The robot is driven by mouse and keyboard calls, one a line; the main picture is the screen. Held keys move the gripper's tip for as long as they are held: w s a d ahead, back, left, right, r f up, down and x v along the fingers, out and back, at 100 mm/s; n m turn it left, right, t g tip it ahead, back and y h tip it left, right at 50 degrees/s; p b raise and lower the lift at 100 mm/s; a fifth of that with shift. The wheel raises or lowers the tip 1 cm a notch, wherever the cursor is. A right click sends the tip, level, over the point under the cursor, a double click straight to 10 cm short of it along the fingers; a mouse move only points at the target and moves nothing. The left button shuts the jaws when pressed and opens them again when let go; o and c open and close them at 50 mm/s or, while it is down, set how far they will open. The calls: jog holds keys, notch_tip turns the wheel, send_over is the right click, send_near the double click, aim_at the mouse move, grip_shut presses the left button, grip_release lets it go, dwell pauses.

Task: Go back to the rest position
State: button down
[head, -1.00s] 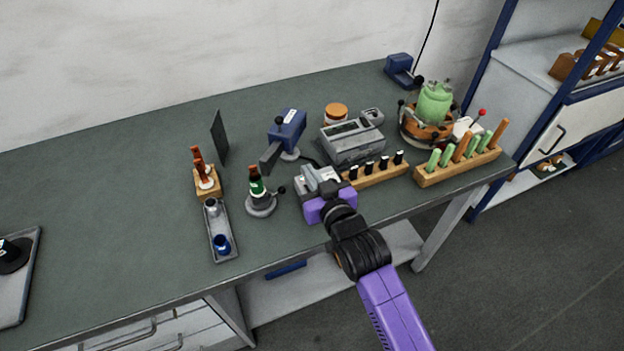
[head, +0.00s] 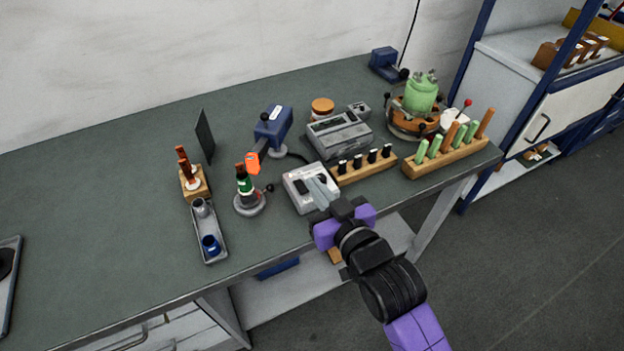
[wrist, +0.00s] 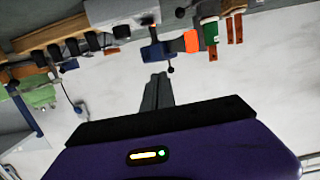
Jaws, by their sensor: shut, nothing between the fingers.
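My gripper (head: 322,192) is at the front edge of the bench, over the near side of a white and grey box-shaped device (head: 300,188) in the head view. Its grey fingers are together with nothing between them. I cannot tell whether the fingertips touch the device. In the wrist view my gripper (wrist: 158,85) points towards the pale wall, with its fingers closed side by side.
A wooden block with black-topped pieces (head: 362,168) and a rack of green and orange sticks (head: 450,150) stand to the right. A green bottle on a round stand (head: 246,190) and a grey tray (head: 219,250) are left. The bench's left part is largely clear.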

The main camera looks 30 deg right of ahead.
jog(key=s+g, duration=0.1)
jog(key=s, duration=3.3)
jog(key=shift+d+f, duration=0.15)
jog(key=shift+f, duration=0.3)
